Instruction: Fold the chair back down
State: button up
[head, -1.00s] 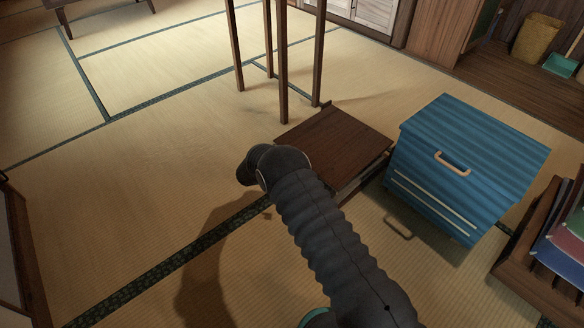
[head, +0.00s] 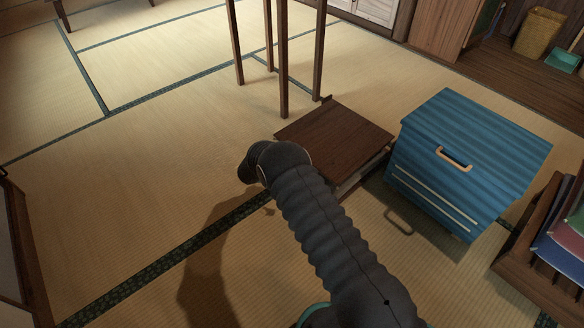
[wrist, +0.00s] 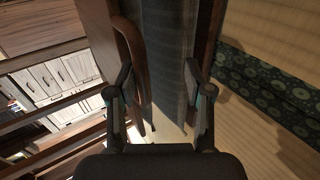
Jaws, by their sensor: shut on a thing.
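In the wrist view my gripper (wrist: 160,88) has its two dark fingers on either side of a dark grey panel (wrist: 165,60) with a curved brown wooden edge (wrist: 131,45). This looks like the chair back, and the fingers are shut on it. It runs away from the fingers, up the picture. In the head view my arm covers the gripper and the held part. A flat dark brown wooden panel (head: 335,138) sits low just beyond my arm. I cannot tell whether it belongs to the chair.
A blue ribbed chest (head: 470,150) with a tan handle stands to the right. A wooden rack (head: 543,262) with coloured items is at the right edge. Tall thin wooden legs (head: 284,70) stand beyond the brown panel. The tatami on the left (head: 150,160) is clear.

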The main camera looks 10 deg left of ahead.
jog(key=v, duration=1.1)
jog(key=shift+s+a, duration=0.25)
jog(key=shift+s, duration=0.05)
jog(key=shift+r, duration=0.1)
jog(key=s+d+f+n+g+h, duration=0.15)
jog(key=s+d+g, duration=0.25)
jog(key=s+d, duration=0.4)
jog(key=s+d+r+m+y+p, duration=0.2)
jog(key=s+d+r, duration=0.6)
jog(key=r, duration=0.9)
jog(key=s+d+r+m+y+p, duration=0.3)
jog(key=s+d+r+m+p, duration=0.2)
jog(key=s+d+r, duration=0.4)
jog(key=s+d+r+m+y+p, duration=0.2)
jog(key=s+d+r+m, duration=0.3)
jog(key=d+r, duration=1)
jog(key=s+r+p, duration=0.1)
jog(key=s+r, duration=0.2)
jog(key=r, duration=0.8)
jog(key=shift+s+m+y+p, duration=0.35)
jog(key=shift+s+p, duration=0.05)
